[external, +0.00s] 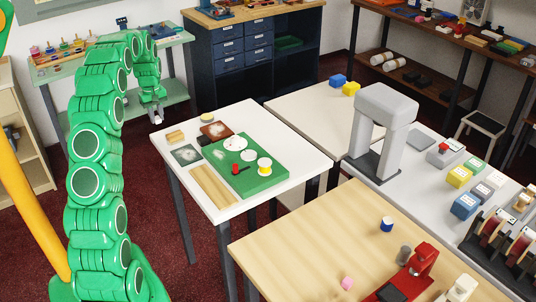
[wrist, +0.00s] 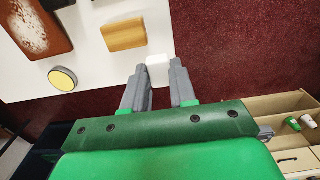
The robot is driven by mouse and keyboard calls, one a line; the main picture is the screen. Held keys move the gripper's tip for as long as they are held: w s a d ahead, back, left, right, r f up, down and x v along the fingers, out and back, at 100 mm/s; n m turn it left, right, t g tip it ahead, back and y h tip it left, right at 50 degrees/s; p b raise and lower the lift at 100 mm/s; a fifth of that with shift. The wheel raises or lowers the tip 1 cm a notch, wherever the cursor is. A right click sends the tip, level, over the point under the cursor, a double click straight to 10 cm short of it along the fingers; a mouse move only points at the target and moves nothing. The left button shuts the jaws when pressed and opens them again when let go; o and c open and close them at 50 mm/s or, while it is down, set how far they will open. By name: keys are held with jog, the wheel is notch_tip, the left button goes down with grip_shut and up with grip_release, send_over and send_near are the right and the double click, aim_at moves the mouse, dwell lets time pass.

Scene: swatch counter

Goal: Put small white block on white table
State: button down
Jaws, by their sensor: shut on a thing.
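The small white block (wrist: 158,69) is between my gripper's fingertips in the wrist view. My gripper (wrist: 159,80) is shut on it. In the external view my gripper (external: 155,114) points down at the left corner of the white table (external: 292,132); the block is too small there to make out surely. In the wrist view the white table (wrist: 90,68) fills the upper left, and the block shows at its edge against the dark red floor. How high the block is above the table I cannot tell.
Bare tabletop shows along the far and right edges.

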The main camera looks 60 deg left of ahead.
jog(key=shift+w+a+f, duration=0.6)
jog(key=shift+a+f, duration=0.25)
jog(key=shift+f, duration=0.25)
jog(key=shift+w+a+f, duration=0.6)
jog(key=shift+a+f, duration=0.2)
jog(key=shift+f, duration=0.25)
jog(key=shift+w+a+f, duration=0.6)
jog(key=shift+a+f, duration=0.25)
jog(key=shift+f, duration=1.7)
jog(key=shift+f, duration=0.1)
jog(key=c, duration=0.9)
grip_release()
notch_tip(320, 180, up, 12)
